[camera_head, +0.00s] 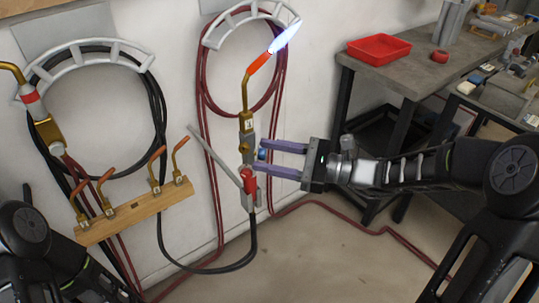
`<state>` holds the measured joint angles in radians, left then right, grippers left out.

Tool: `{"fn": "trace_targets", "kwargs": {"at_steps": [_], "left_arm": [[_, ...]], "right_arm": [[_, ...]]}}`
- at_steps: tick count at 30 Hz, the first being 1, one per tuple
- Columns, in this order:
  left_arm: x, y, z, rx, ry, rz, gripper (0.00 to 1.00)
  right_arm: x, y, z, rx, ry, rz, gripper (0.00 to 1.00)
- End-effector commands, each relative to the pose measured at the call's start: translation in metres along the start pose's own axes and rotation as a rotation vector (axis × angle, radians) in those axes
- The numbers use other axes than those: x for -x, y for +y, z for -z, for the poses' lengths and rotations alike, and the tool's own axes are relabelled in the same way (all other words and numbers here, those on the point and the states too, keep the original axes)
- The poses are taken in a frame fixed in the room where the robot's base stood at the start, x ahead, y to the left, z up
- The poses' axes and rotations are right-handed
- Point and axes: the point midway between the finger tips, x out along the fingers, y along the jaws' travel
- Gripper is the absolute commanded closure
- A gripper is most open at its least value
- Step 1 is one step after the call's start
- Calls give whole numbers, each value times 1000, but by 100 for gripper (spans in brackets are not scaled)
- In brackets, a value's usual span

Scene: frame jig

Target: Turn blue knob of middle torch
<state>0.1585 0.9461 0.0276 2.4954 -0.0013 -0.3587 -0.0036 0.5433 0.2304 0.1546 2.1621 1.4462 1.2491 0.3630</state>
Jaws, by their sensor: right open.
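The middle torch (247,125) hangs upright by the wall, with a brass neck and a bright flame (285,38) at its orange-red tip. Its blue knob (262,155) sits low on the right side of the body. A red part (249,180) and a grey lever show just below it. My right gripper (259,157) comes in from the right, with its two purple fingers open above and below the blue knob. I cannot tell whether the fingers touch it. Of my left arm only dark links show at the lower left; its gripper is out of view.
Another torch (45,125) hangs at the left beside coiled black hose. A wooden rack (135,212) with several copper tips stands between. Red hoses (330,204) run along the floor. A workbench (415,82) with a red tray (378,48) is at the right.

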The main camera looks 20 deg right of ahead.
Motion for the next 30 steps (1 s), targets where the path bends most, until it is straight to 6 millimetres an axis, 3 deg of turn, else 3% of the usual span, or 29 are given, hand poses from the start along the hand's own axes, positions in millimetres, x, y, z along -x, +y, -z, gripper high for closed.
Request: {"fn": "trace_targets", "kwargs": {"at_steps": [5, 12, 18, 30], "left_arm": [[0, 0, 0, 0, 0, 0, 54], [-1, 0, 0, 0, 0, 0, 54], [1, 0, 0, 0, 0, 0, 54], [1, 0, 0, 0, 0, 0, 54]], "right_arm": [[12, -1, 0, 0, 1, 3, 55], [54, -1, 1, 0, 2, 4, 55], [73, -1, 0, -1, 1, 4, 55], [78, 0, 0, 0, 0, 0, 55]]}}
